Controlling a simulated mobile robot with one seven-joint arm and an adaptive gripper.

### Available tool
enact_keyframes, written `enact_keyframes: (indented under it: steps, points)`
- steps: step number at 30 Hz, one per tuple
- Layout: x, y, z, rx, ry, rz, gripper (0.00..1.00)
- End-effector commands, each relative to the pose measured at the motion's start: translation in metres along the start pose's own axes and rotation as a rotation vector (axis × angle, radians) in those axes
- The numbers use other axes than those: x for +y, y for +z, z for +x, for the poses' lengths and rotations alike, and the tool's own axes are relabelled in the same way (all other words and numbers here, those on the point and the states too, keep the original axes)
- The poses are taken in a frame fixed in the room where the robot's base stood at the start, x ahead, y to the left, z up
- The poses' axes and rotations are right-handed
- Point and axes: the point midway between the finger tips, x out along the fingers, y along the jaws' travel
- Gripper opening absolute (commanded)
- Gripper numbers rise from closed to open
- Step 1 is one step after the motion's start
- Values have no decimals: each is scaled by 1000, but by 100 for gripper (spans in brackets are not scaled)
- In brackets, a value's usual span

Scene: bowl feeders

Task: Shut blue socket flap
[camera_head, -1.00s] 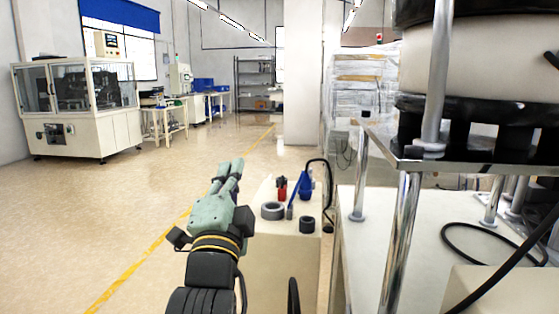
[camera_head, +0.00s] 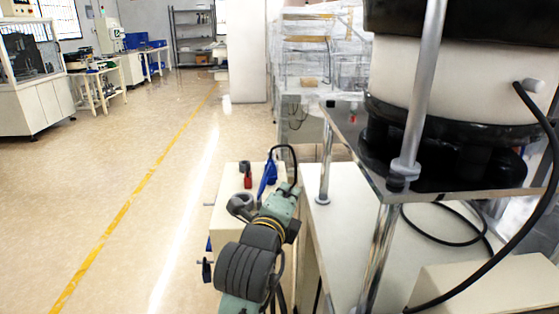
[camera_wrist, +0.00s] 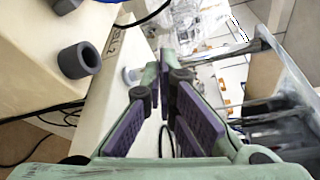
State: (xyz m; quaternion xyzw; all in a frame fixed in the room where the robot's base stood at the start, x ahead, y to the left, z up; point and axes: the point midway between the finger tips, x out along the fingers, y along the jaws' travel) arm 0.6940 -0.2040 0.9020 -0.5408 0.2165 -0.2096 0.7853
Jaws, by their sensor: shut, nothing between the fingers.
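The blue socket with its raised blue flap (camera_head: 267,176) stands on the small cream stand, beyond my wrist in the head view. The flap looks tilted up rather than flat. In the wrist view only a blue edge (camera_wrist: 112,3) shows at the top, so most of it is out of frame. My gripper (camera_wrist: 160,66) is shut and empty, its purple-padded fingers meeting at their tips. In the head view its green body (camera_head: 282,205) is near the stand's right side, close to the blue part, with the fingertips hidden. I cannot see any contact with the flap.
A grey ring (camera_head: 241,203) and a small red part (camera_head: 247,180) stand beside the blue socket. Another dark grey ring (camera_wrist: 78,60) shows in the wrist view. A black cable (camera_head: 286,148) arches behind. A bowl feeder table (camera_head: 345,228) with metal posts is close on the right; open floor lies left.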

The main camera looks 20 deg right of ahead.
Motion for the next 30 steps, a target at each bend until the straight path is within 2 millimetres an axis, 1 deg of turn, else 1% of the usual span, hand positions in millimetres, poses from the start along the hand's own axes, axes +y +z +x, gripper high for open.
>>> enact_keyframes:
  steps: [1, 5, 7, 12, 16, 18, 21, 25, 30]
  points:
    - [-6, 1, 1, 2, 5, -4, 0]
    - [-5, 0, 4, -2, 7, -3, 0]
    - [-1, -2, 18, -1, 4, 1, 0]
    - [-1, -2, 56, -1, 4, 1, 0]
    - [-1, -1, 82, -2, 3, 1, 0]
    - [-2, 14, 76, -9, 2, 1, 0]
    - [-1, 26, 71, -8, 2, 1, 0]
    - [0, 34, 68, -6, 2, 0, 0]
    - [1, 37, 66, -5, 2, 1, 0]
